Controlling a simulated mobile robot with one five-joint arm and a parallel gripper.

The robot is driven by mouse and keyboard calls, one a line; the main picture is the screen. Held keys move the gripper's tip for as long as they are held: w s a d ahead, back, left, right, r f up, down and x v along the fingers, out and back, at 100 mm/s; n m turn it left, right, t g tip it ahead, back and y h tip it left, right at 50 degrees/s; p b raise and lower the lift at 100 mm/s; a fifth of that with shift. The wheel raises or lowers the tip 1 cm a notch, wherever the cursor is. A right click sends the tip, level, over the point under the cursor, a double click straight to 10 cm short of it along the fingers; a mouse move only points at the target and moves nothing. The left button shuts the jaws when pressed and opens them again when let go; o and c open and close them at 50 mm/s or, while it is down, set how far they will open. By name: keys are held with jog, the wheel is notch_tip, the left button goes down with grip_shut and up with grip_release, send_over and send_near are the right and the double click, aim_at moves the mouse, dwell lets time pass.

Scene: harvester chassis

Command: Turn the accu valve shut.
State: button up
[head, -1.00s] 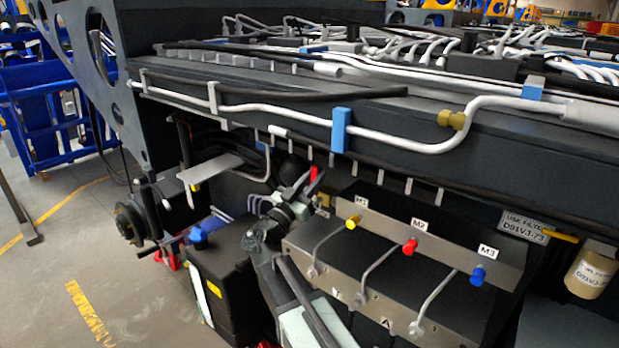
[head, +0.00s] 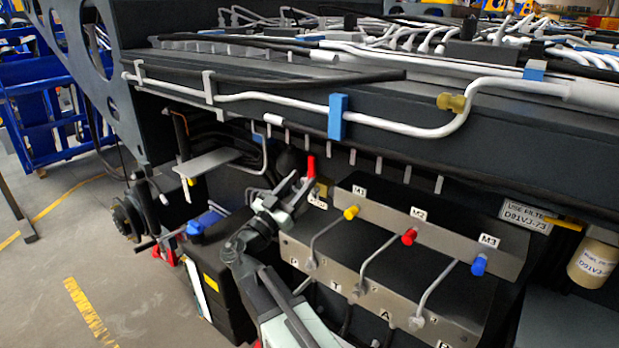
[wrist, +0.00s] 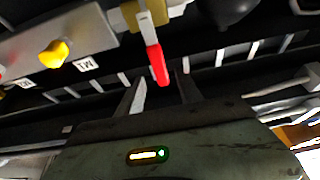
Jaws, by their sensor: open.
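The accu valve has a red lever handle (head: 311,166) and a brass-coloured body (head: 321,188), left of the port panel. In the wrist view the red lever (wrist: 157,65) hangs down from the brass body (wrist: 146,12), with its tip close to the gap between my fingertips. My gripper (wrist: 160,84) is open, one finger to each side of the lever's line. No grip on the lever shows. In the head view my gripper (head: 296,188) is just left of and below the lever and partly overlaps the valve area.
The metal port panel (head: 440,232) carries yellow, red and blue caps marked M1, M2 and M3. A black rounded part (wrist: 228,8) is beside the valve. A grey bracket (head: 208,162) juts out to the left. A black tank (head: 215,265) stands below. The frame beam with pipes runs above.

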jog(key=shift+v, duration=0.9)
